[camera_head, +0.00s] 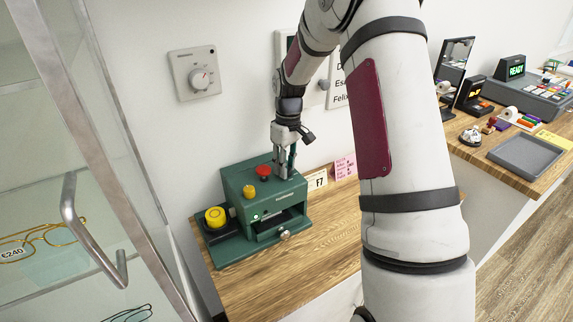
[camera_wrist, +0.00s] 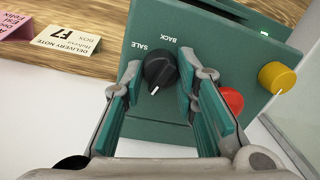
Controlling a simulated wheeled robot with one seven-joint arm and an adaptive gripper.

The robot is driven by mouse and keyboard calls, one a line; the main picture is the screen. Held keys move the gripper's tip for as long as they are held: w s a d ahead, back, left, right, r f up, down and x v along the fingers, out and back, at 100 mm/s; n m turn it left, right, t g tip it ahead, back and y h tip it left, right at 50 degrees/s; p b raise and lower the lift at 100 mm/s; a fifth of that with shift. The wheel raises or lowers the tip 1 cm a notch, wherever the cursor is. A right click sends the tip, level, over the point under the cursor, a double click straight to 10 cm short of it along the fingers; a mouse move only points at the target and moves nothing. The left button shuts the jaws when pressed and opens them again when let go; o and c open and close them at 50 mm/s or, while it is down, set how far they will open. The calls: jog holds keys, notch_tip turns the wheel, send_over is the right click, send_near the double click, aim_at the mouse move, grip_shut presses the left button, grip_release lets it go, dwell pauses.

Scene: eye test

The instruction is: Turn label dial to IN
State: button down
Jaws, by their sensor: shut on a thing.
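The label dial (camera_wrist: 160,66) is a black knob on the top of a green machine (camera_wrist: 232,45). Its white mark points toward the bottom of the wrist view, away from the printed words SALE and BACK. The word IN does not show. My gripper (camera_wrist: 158,70) is shut on the dial, with a green-padded finger on either side of it. In the head view my gripper (camera_head: 286,170) reaches down to the top of the green machine (camera_head: 238,190), and the dial is hidden there by the fingers.
An F7 card (camera_head: 318,182) and a pink card (camera_head: 344,166) stand to the right on the wooden counter (camera_head: 300,270).

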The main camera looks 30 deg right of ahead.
jog(key=shift+n, duration=1.6)
jog(key=c, duration=1.3)
grip_release()
jog(key=r, duration=1.2)
jog(key=shift+w+d, duration=0.2)
jog(key=shift+d, duration=0.05)
